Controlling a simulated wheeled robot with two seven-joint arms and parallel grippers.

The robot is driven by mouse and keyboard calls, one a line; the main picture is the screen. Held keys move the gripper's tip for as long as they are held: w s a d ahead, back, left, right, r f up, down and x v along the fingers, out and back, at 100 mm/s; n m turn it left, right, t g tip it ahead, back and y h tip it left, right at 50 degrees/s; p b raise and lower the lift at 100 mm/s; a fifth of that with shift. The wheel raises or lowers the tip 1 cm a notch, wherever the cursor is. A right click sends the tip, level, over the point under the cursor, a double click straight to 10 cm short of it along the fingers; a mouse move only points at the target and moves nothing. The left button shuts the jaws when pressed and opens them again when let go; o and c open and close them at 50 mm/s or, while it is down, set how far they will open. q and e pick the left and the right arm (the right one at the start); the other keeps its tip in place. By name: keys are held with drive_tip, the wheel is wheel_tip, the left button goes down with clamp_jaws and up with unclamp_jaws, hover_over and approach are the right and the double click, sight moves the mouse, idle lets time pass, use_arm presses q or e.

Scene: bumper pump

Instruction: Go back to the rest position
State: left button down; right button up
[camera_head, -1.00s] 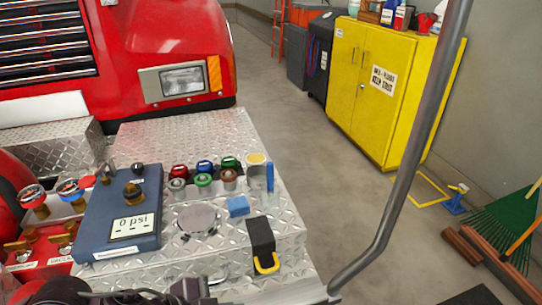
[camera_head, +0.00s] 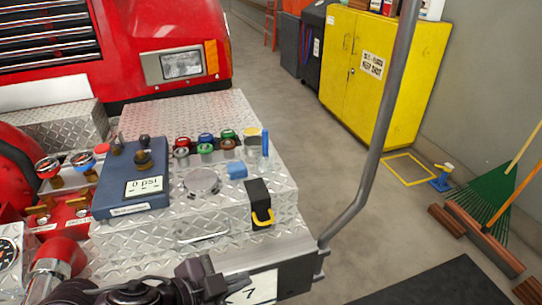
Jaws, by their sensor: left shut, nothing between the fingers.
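My left gripper (camera_head: 203,277) shows at the bottom of the head view, dark, its arm coming in from the lower left. It is shut and empty, in front of the diamond-plate bumper (camera_head: 245,222) near its front edge. I see no contact between the gripper and these. My right gripper is not in view.
A grey bent rail (camera_head: 371,165) rises at the bumper's right corner. Red valves and a red-capped fitting (camera_head: 60,255) crowd the left. A yellow cabinet (camera_head: 400,85), a green rake (camera_head: 500,190) and wooden pieces stand to the right. Open floor lies between.

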use_arm(q)
drive_tip(key=w+a+f+n+t+y, duration=0.2)
drive_tip(key=w+a+n+t+y, duration=0.15)
drive_tip(key=a+n+y, duration=0.35)
drive_tip(key=s+a+f+n+g+y, duration=0.1)
drive_tip(key=s+a+f+n+g, duration=0.55)
drive_tip(key=s+f, duration=0.25)
wheel_tip(320, 180, down, 30)
drive_tip(key=s+g, duration=0.2)
drive_tip(key=s, duration=0.1)
drive_tip(key=s+a+f+m+g, duration=0.1)
drive_tip(key=s+a+f, duration=0.2)
drive_tip(key=s+f, duration=1.5)
drive_tip(key=shift+s+a+f+y, duration=0.2)
drive_tip(key=shift+s+y, duration=0.1)
drive_tip(key=shift+s, duration=0.35)
